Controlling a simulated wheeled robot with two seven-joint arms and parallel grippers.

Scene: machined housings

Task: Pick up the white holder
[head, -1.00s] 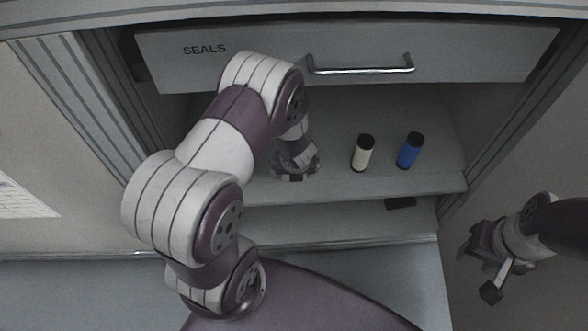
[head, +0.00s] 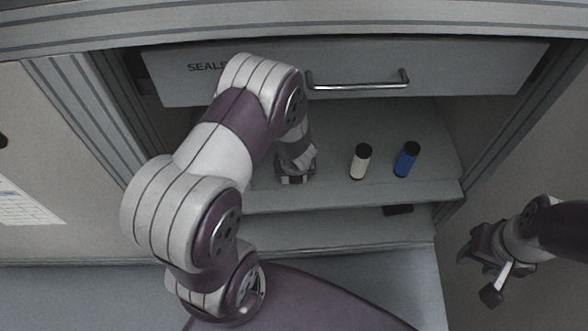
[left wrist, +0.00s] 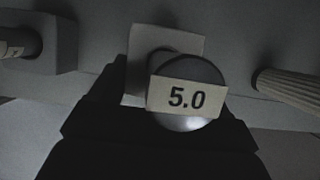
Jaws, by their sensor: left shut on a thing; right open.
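The white holder (left wrist: 138,92) shows in the left wrist view as a pale square block. In the head view my left gripper (head: 295,176) is low over the shelf, mostly behind my own arm, and the holder cannot be made out there. My right gripper (head: 479,274) is open and empty, right of the cabinet and away from the shelf.
A white cylinder (head: 360,163) and a blue cylinder (head: 405,160), both black-capped, stand on the shelf (head: 430,185) right of my left gripper. A drawer marked SEALS (head: 440,60) with a bar handle (head: 357,85) is above. The left wrist view shows a ribbed pale cylinder (left wrist: 290,88) and a grey block (left wrist: 55,40).

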